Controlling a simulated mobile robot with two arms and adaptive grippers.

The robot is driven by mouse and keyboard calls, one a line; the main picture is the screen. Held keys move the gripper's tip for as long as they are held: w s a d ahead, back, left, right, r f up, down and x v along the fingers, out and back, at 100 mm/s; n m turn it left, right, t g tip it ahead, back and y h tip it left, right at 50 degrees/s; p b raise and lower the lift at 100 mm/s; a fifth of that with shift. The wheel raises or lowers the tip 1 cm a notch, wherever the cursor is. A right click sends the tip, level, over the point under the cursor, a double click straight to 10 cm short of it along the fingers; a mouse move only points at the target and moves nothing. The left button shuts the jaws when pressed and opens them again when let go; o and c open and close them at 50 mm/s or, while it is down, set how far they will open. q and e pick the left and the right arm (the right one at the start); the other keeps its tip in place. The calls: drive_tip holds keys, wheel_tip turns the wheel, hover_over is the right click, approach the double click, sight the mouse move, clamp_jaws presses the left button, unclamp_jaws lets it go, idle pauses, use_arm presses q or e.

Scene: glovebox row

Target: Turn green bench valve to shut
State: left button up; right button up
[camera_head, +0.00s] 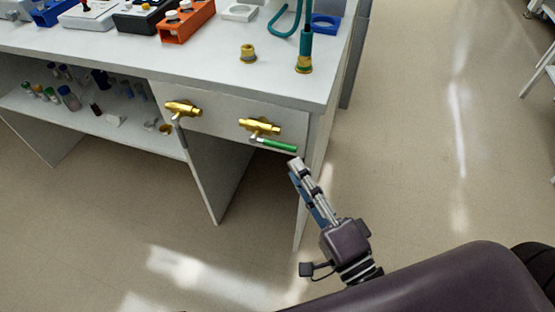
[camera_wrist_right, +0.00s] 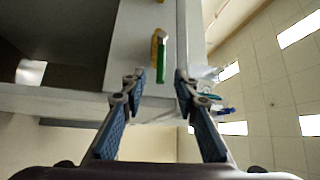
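The green bench valve is a brass valve (camera_head: 259,125) on the front panel of the bench, near its right end. Its green lever (camera_head: 278,145) points right, roughly in line with the brass body. In the right wrist view the green lever (camera_wrist_right: 161,74) lies ahead, between the two fingertips in the picture. My right gripper (camera_head: 295,165) is just below and in front of the lever's free end, apparently apart from it. In the right wrist view my right gripper (camera_wrist_right: 160,78) is open and empty. My left gripper is not in view.
A second brass valve (camera_head: 183,108) with a grey lever hanging down sits left on the same panel. The bench top (camera_head: 205,60) holds an orange rack (camera_head: 187,22), brass fittings and a teal hose. Small bottles stand on a shelf (camera_head: 125,133) below. Floor (camera_head: 420,150) at right is clear.

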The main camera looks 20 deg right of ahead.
sight(283, 144)
drive_tip(key=x, duration=0.7)
drive_tip(key=shift+w+r, duration=0.1)
drive_tip(key=shift+w, duration=0.25)
clamp_jaws()
